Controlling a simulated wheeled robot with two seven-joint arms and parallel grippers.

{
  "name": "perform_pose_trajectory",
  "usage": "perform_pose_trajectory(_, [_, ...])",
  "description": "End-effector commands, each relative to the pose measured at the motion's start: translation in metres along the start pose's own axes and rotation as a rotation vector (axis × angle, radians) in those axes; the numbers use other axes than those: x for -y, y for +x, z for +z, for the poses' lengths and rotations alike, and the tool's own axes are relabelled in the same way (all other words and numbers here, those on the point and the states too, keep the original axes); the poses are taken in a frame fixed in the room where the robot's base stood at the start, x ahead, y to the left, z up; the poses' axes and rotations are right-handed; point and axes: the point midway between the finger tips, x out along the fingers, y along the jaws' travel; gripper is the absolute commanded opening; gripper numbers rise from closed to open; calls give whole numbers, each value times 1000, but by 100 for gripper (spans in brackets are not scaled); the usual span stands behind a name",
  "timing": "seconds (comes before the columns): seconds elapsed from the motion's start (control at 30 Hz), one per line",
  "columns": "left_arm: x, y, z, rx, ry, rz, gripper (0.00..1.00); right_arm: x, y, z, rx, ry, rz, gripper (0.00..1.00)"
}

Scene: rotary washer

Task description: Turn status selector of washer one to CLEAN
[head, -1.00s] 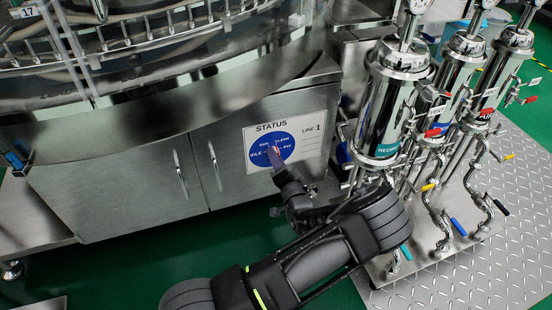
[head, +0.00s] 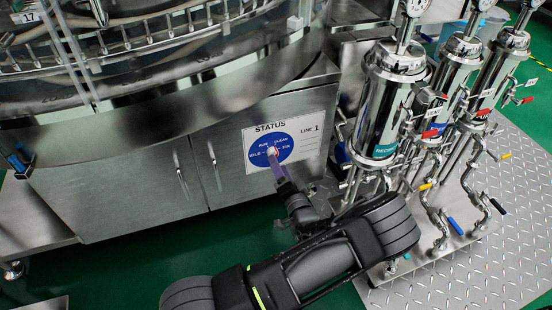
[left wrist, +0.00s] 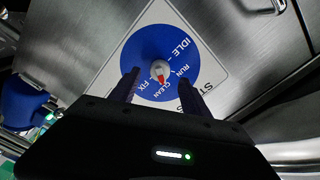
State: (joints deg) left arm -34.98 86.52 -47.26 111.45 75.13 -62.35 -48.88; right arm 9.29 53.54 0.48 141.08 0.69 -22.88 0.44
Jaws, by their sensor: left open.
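The status selector of the washer is a small pale knob with a red pointer (head: 272,151), centred on a round blue dial (head: 258,158) on a white STATUS plate (head: 311,143). The plate is marked LINE 1. In the left wrist view the knob (left wrist: 160,69) shows between my finger tips, and its red end points toward the CLEAN label. My left gripper (head: 279,168) is open in front of the dial, coming from the lower right. In the wrist view its two fingers (left wrist: 158,88) stand apart on either side of the knob, with gaps visible. My right gripper is not in view.
Steel cabinet doors with handles (head: 182,174) lie left of the plate. Steel cylinders (head: 388,105) with gauges, valves and coloured levers stand close on the right, on a metal base. Green floor (head: 130,262) is clear in front.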

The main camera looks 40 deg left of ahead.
Motion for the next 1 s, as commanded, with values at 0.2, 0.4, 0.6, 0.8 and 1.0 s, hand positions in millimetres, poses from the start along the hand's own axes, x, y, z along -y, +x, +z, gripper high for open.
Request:
perform_pose_trajectory(0.2, [1,-31,-1,-1,1,1,55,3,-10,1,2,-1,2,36])
perform_pose_trajectory(0.4, [0,-36,0,0,0,-1,55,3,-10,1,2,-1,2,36])
perform_pose_trajectory(0.6, [0,-36,0,0,0,-1,55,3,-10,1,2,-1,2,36])
perform_pose_trajectory(0.8, [0,-36,0,0,0,0,55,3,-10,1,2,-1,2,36])
perform_pose_trajectory(1.0, [-15,-39,18,41,-9,72,55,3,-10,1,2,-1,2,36])
